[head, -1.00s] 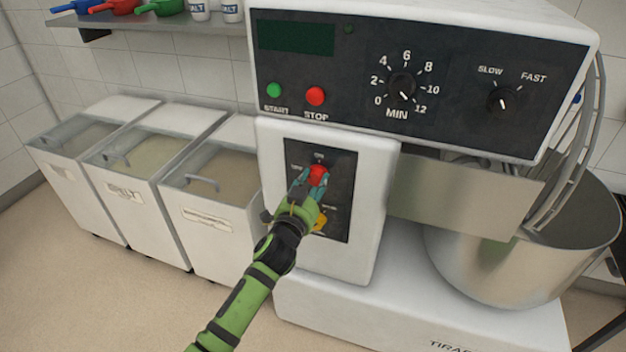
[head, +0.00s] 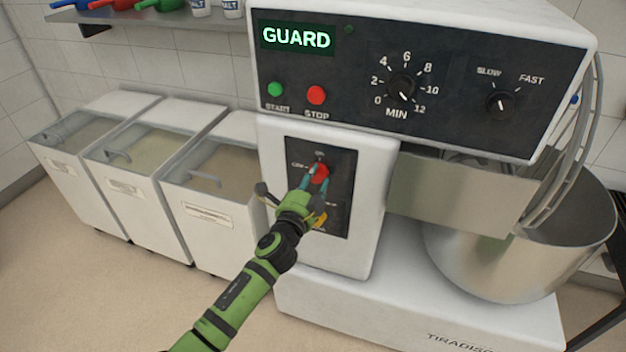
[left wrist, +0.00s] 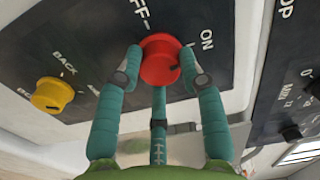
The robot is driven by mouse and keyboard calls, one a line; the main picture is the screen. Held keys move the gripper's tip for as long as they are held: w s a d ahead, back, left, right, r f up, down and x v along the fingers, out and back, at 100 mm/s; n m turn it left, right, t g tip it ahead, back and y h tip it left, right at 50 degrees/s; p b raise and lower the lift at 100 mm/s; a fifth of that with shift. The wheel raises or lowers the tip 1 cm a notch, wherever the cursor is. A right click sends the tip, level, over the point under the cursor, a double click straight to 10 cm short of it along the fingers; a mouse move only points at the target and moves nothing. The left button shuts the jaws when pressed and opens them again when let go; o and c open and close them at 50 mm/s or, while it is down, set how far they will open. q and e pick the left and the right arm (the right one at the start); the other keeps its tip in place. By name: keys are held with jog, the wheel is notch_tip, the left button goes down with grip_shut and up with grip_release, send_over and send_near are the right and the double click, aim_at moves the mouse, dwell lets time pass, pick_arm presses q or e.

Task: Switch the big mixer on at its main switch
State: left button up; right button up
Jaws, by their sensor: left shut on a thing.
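The big mixer (head: 335,266) stands on the right with its white body and dark control panels. Its main switch is a red knob (head: 320,173) on the lower dark plate, and it also shows in the left wrist view (left wrist: 160,60) between OFF and ON labels. My left gripper (head: 314,180) is shut on the red knob, with its teal fingers on either side. The mixer's display (head: 296,38) is lit and reads GUARD. The fingers hide part of the knob in the head view. My right gripper is not in view.
A yellow knob (left wrist: 53,94) sits below the red one on the same plate. The green start button (head: 275,89), red stop button (head: 316,95) and dials are above. The steel bowl (head: 500,262) is at right. Lidded bins (head: 207,215) stand at left.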

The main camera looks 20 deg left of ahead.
pick_arm(q)
jog(key=shift+d+r+m, duration=0.3)
jog(key=shift+r+m, duration=0.05)
jog(key=shift+m, duration=0.35)
jog(key=shift+f, duration=0.1)
jog(key=o, duration=1.1)
jog(key=shift+c, duration=0.2)
jog(key=shift+o, duration=0.4)
jog(key=shift+w+d+f, duration=0.1)
jog(key=shift+d, duration=0.1)
jog(key=shift+s+a+f, duration=0.15)
jog(key=shift+s+a, duration=0.1)
jog(key=shift+s, duration=0.05)
jog(key=s, duration=1.1)
jog(key=shift+s, duration=0.25)
